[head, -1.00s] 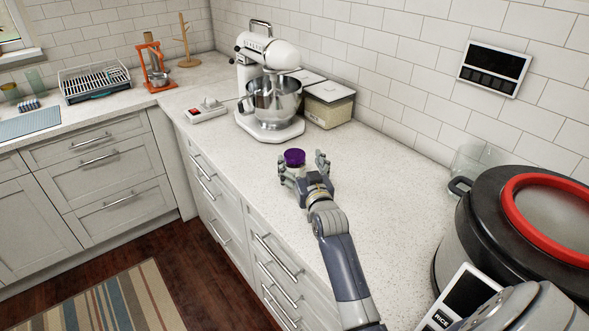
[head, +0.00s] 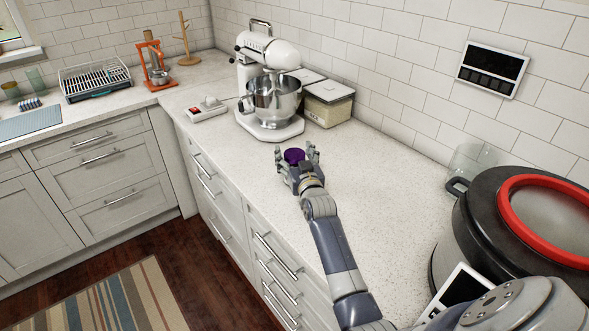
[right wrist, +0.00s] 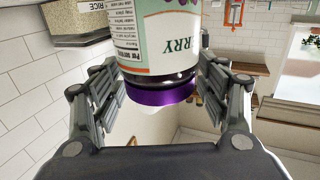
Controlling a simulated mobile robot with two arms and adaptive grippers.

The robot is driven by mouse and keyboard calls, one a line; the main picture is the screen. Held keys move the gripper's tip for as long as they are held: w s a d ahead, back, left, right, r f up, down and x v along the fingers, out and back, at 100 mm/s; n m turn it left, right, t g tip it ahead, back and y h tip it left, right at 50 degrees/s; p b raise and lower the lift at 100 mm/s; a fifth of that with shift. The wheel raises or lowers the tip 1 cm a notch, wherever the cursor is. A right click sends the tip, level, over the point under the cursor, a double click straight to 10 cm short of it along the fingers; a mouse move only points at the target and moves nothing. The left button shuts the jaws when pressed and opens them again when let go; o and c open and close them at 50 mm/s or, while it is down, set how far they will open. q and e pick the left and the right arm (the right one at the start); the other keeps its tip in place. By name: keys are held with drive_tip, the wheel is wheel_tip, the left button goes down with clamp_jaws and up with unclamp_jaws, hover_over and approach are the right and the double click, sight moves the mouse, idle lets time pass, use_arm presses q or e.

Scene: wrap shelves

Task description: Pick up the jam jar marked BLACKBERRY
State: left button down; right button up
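The jam jar (head: 294,156) with a purple lid stands on the counter in front of the stand mixer. In the right wrist view the jar (right wrist: 170,40) appears upside down, with a pale label; only the letters "RRY" of its name show. My right gripper (head: 296,152) is around the jar, with one finger on each side. In the right wrist view its fingers (right wrist: 163,90) are spread, and I see no firm grip on the jar. My left gripper is not in view.
A stand mixer (head: 268,85) and a lidded container (head: 329,106) stand behind the jar. A black cooker with a red-rimmed lid (head: 480,235) and a clear glass vessel (head: 470,160) stand at right. The counter (head: 385,190) right of the gripper is clear.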

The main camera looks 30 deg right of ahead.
clamp_jaws()
drive_tip(key=shift+r, duration=0.1)
drive_tip(key=shift+r, duration=0.1)
